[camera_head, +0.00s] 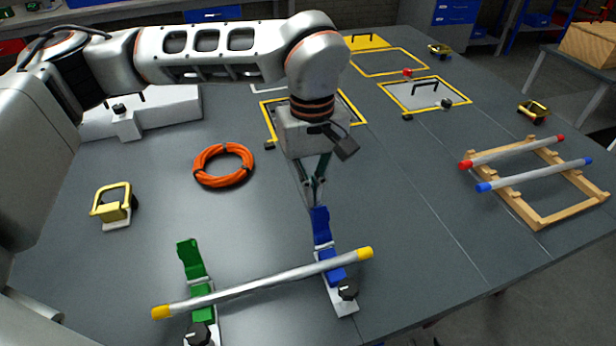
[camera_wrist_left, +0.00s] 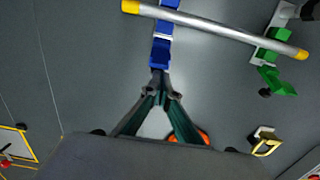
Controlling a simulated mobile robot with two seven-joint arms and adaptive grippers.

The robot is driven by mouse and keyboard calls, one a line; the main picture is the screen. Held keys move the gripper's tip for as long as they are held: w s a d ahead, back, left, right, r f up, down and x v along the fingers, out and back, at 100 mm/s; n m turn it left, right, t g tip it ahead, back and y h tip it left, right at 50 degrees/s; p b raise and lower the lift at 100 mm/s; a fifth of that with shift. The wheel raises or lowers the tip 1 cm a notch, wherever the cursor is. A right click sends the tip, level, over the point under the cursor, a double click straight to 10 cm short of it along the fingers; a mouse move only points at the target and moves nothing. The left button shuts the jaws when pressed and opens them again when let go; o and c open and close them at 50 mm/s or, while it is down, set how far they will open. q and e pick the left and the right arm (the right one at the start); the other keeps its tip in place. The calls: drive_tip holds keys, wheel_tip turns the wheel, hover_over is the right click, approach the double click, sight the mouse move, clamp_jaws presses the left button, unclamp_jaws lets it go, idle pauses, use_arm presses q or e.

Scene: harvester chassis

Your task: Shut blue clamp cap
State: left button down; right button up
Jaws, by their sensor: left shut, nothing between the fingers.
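The blue clamp's cap (camera_head: 321,226) stands swung open, raised at the back of the blue clamp base (camera_head: 333,268). A silver pipe with yellow ends (camera_head: 270,284) lies across the blue clamp and the green clamp (camera_head: 201,290), whose green cap is also open. My left gripper (camera_head: 316,202) is shut and empty, its tips close behind the blue cap. In the left wrist view the fingertips (camera_wrist_left: 161,80) meet right at the end of the blue cap (camera_wrist_left: 160,52); I cannot tell whether they touch it. My right gripper is not in view.
An orange cable coil (camera_head: 224,166) and a yellow-handled block (camera_head: 113,205) lie to the left. A wooden rack with red-ended and blue-ended pipes (camera_head: 540,185) stands at the right. The table between the blue clamp and the rack is clear.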

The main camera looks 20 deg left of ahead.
use_arm(q)
drive_tip(key=shift+s+d+r, duration=0.15)
drive_tip(key=shift+s+d, duration=0.05)
drive_tip(key=shift+s, duration=0.15)
drive_tip(key=shift+s, duration=0.1)
